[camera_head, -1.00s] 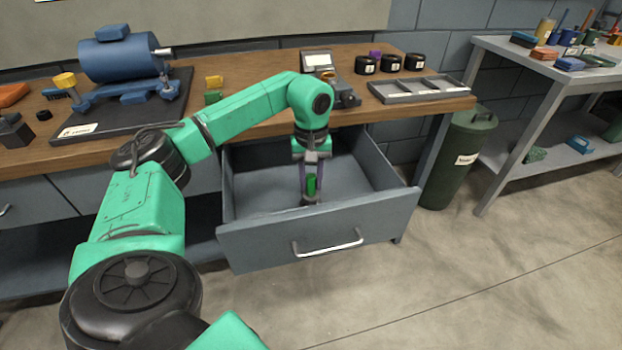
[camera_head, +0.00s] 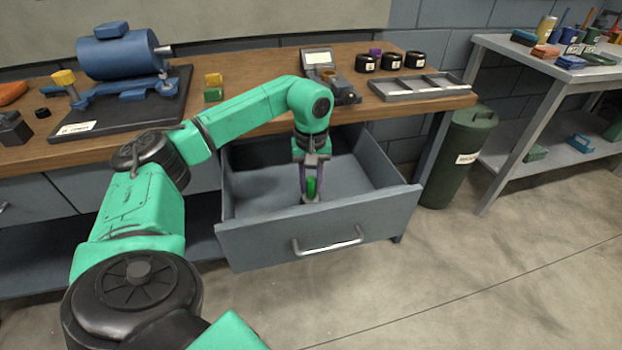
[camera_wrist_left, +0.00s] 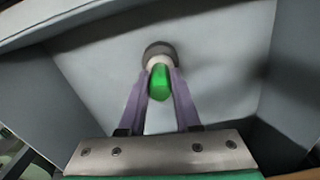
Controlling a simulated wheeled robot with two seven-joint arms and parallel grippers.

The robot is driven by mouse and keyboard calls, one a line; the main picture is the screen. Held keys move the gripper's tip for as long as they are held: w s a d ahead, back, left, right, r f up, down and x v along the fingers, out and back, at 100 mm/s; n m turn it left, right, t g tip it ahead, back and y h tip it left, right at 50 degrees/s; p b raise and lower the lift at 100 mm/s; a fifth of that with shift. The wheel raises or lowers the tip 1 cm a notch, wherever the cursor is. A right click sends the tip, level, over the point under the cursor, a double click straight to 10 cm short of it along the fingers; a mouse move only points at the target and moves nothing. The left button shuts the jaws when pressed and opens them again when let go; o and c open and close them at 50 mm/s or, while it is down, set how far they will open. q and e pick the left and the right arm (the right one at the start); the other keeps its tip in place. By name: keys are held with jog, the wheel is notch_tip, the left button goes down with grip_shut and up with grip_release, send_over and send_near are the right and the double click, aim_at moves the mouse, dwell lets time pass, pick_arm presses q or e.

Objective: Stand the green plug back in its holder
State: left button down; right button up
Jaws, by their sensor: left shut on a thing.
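The green plug (camera_head: 312,187) is between the two purple fingers of my left gripper (camera_head: 310,190), inside the open drawer. My left gripper is shut on it and points down. In the left wrist view the plug (camera_wrist_left: 159,82) shows between the fingertips, with a pale collar at its far end. A dark round holder (camera_wrist_left: 160,50) lies at that end, and it shows as a small grey ring (camera_head: 311,200) low in the drawer in the head view. I cannot tell whether the plug is seated in it or just above it. My right gripper is not in view.
The open drawer (camera_head: 300,247) has walls on all sides around the gripper. Its floor is otherwise bare. A green bin (camera_head: 455,160) stands right of the drawer.

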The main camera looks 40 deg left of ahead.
pick_arm(q)
jog(key=shift+f+b, duration=0.3)
jog(key=shift+f, duration=0.35)
jog(key=c, duration=0.5)
grip_release()
